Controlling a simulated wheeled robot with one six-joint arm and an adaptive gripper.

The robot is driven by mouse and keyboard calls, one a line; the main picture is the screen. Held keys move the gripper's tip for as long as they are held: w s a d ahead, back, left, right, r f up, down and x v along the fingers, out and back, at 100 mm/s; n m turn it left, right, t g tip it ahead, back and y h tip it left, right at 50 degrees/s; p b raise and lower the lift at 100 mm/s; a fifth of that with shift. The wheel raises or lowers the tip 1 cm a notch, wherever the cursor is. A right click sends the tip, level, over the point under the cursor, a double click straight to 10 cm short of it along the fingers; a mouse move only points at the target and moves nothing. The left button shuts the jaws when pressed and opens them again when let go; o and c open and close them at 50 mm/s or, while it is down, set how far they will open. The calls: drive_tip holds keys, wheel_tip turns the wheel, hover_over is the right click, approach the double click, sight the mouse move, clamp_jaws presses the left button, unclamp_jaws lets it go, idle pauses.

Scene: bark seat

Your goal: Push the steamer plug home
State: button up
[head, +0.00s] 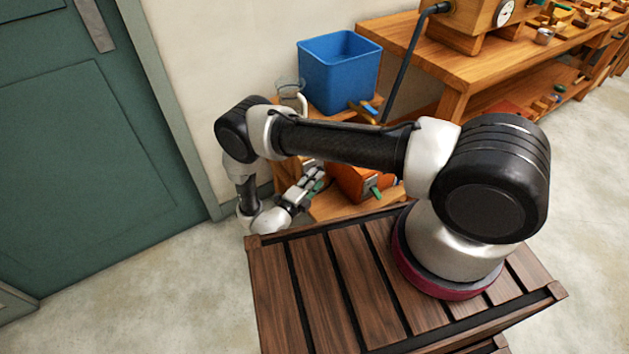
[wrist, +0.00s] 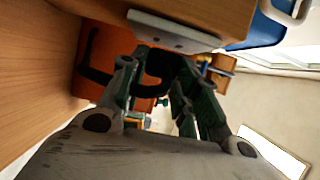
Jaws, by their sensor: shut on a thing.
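My gripper (head: 314,176) reaches down beside the low wooden stand and is shut on a black plug (wrist: 157,66). In the wrist view the plug sits between the fingertips (wrist: 153,70), partly hidden by them. A white socket plate (wrist: 172,31) with small dark holes is on the wooden stand, right by the plug. I cannot tell whether the plug touches the plate or how deep it sits. A black cord (wrist: 92,75) runs over the orange box to the left. The wooden steamer box (head: 470,18) with a dial stands on the bench.
A blue bin (head: 340,72) and a glass jug (head: 291,92) stand on top of the stand (head: 325,118). An orange box (head: 349,181) sits on its lower shelf. A black hose (head: 405,65) hangs from the steamer. The bench (head: 455,75) is at the right, a green door (head: 85,140) at the left.

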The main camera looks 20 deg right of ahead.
drive_tip(key=shift+w+a, duration=0.15)
drive_tip(key=shift+w, duration=0.35)
idle(0.4)
drive_tip(key=o, duration=1)
drive_tip(key=shift+o, duration=0.2)
drive_tip(key=shift+a, duration=0.1)
drive_tip(key=v, duration=1.1)
drive_tip(key=shift+s+a, duration=0.25)
drive_tip(key=shift+s, duration=0.1)
